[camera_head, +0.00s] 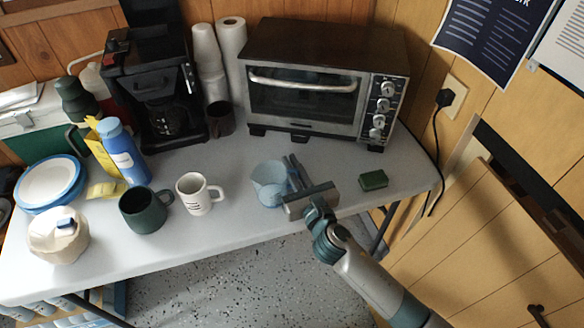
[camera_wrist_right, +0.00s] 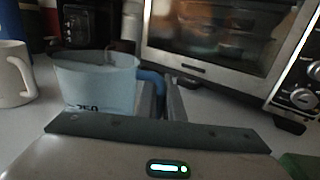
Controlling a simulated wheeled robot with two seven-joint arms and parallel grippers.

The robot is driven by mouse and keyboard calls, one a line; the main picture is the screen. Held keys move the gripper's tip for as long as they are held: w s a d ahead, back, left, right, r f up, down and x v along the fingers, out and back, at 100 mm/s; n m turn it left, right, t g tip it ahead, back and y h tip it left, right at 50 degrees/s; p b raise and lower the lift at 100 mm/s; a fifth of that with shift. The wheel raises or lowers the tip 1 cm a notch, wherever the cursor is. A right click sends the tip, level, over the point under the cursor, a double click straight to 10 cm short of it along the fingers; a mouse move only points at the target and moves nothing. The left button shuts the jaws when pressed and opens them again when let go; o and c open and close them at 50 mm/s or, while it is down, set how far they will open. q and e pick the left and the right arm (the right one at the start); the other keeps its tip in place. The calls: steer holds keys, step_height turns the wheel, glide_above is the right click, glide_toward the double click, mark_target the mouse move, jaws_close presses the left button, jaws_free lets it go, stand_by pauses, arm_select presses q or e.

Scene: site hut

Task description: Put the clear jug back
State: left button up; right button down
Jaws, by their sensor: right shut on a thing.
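The clear jug (camera_head: 270,184) is a pale blue see-through measuring jug, standing upright at the middle front of the table, below the toaster oven. In the right wrist view the jug (camera_wrist_right: 95,85) shows dark volume marks and a blue handle (camera_wrist_right: 153,78) on its right side. My right gripper (camera_head: 294,172) comes from the front right and is shut on the jug's handle. In the right wrist view its fingers (camera_wrist_right: 168,98) are beside the handle. I cannot tell whether the jug's base touches the table. My left gripper is not in view.
A white mug (camera_head: 194,196) and a dark green mug (camera_head: 143,212) stand left of the jug. A green sponge (camera_head: 373,180) lies to its right. Behind are the toaster oven (camera_head: 310,85), stacked cups (camera_head: 207,60) and the coffee maker (camera_head: 150,85). The table's front edge is close.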

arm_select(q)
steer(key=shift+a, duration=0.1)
arm_select(e)
steer(key=shift+f, duration=0.25)
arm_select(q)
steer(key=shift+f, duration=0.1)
arm_select(e)
steer(key=shift+f, duration=0.2)
steer(key=c, duration=1.9)
jaws_free()
steer(key=shift+r, duration=0.15)
steer(key=v, duration=1.1)
steer(key=shift+s+b, duration=0.1)
steer(key=shift+b, duration=0.3)
steer(key=shift+s+d, duration=0.1)
steer(key=shift+s, duration=0.3)
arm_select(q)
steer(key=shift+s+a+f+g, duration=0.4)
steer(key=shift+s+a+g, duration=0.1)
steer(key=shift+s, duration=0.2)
